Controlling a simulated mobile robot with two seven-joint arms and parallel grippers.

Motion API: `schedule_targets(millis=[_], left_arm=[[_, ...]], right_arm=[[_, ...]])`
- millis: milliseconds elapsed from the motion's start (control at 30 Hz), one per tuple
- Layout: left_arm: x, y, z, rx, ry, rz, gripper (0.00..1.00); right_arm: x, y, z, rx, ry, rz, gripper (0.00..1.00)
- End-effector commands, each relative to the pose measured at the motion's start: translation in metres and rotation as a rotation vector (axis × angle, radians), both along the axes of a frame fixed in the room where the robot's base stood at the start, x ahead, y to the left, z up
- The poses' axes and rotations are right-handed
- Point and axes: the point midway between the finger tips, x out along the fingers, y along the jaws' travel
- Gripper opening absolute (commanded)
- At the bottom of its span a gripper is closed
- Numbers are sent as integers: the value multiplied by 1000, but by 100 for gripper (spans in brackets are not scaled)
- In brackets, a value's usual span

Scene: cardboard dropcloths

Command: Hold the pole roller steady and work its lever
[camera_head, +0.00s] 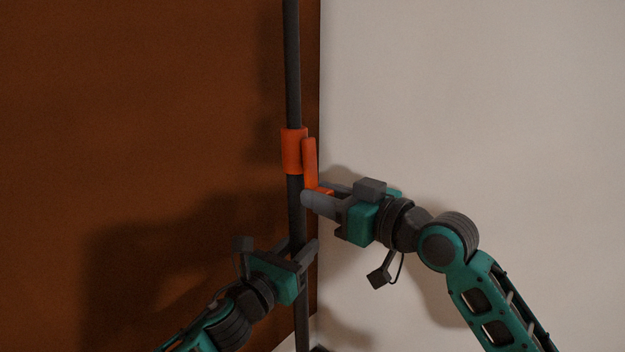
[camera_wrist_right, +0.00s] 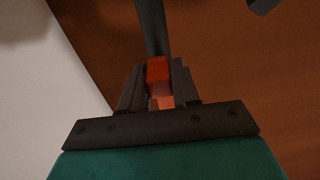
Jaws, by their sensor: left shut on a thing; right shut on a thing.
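The pole roller's dark pole (camera_head: 292,70) stands nearly upright in the head view, with an orange collar (camera_head: 292,151) around it. My right gripper (camera_head: 318,195) is shut on the lever's lower end. The lever (camera_wrist_right: 158,75) also shows between the fingers of my right gripper (camera_wrist_right: 158,88) in the right wrist view, with the pole (camera_wrist_right: 151,25) beyond. My left gripper (camera_head: 301,246) is shut on the pole below the collar. The roller head is not in view.
A brown panel (camera_head: 130,100) fills the left behind the pole, and a pale wall (camera_head: 480,100) fills the right. The space right of the pole above my right arm is clear. A pale strip and a dark edge show at the bottom near the pole.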

Motion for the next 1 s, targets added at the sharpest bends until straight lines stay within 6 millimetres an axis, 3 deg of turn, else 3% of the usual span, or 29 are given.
schedule_targets(millis=[767,800,1000], left_arm=[[0,1,-3,3,6,2,0],[-1,0,-3,3,6,1,0],[-1,0,-3,2,6,1,0]], right_arm=[[0,-5,22,10,-19,-4,8],[0,-5,23,10,-19,-4,31],[-1,-4,19,6,-12,-3,51]])
